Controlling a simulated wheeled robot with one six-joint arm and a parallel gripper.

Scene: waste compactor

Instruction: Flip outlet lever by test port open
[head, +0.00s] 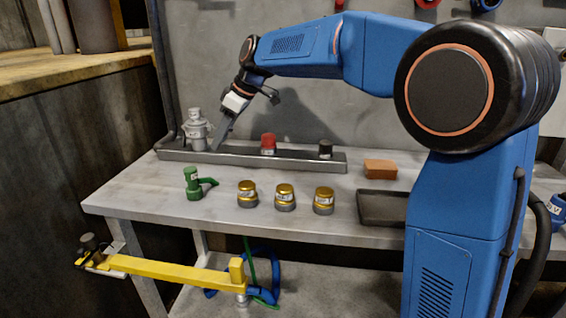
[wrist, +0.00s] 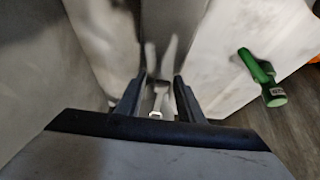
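No part is clearly marked as the outlet lever or the test port. A grey metal fitting (head: 197,130) stands upright at the left end of a long grey tray on the workbench. A green fitting with a side handle (head: 193,183) stands in front of the tray; it also shows at the right of the wrist view (wrist: 262,76). My gripper (head: 222,138) points down over the tray, just right of the grey fitting. In the wrist view its fingers (wrist: 158,92) are apart, with a blurred grey shape beyond them; I cannot tell whether they touch it.
The grey tray (head: 318,161) also holds a red-capped part (head: 268,143) and a black-capped part (head: 325,149). Three gold-topped parts (head: 285,195) stand in front. A brown block (head: 380,168) and dark tray (head: 382,207) lie right. A yellow bar (head: 170,271) extends below the bench's front edge.

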